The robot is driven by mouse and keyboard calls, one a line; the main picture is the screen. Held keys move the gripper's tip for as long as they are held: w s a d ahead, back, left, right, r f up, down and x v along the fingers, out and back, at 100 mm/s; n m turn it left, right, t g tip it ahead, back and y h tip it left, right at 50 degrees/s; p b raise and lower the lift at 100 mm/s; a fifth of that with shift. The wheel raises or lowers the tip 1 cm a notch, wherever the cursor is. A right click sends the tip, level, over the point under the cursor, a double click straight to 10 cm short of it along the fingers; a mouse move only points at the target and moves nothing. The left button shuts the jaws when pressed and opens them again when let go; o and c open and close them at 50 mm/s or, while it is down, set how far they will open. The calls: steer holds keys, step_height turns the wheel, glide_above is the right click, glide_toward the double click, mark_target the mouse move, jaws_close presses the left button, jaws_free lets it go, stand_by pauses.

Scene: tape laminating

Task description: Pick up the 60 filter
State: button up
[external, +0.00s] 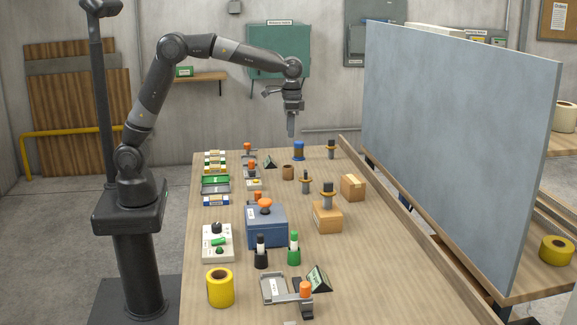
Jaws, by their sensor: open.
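No label that reads "60" can be made out, so I cannot tell which item is the 60 filter. Small black cylinders with orange collars stand on the workbench (370,270): one on the bench (305,183), one on a cardboard box (327,190) and one at the back (331,149). My gripper (291,133) points down, open and empty, in the air above the far part of the bench. My gripper appears apart from everything.
A large grey panel (455,140) borders the right side. A blue box (266,225), flat labelled boxes (216,184), a control box (217,243), a yellow roll (220,287) and a clamp fixture (285,290) crowd the left side. The bench's right front is clear.

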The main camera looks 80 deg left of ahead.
steer(key=g, duration=0.1)
glide_above(307, 171)
steer(key=w, duration=0.1)
step_height(307, 171, down, 7)
steer(key=shift+g, duration=0.3)
steer(key=f, duration=0.6)
steer(key=shift+s+a, duration=0.25)
steer(key=f, duration=0.3)
steer(key=s+f, duration=0.1)
steer(key=f, duration=0.1)
steer(key=shift+d, duration=0.25)
steer(key=c, duration=0.7)
steer(key=shift+w+r, duration=0.1)
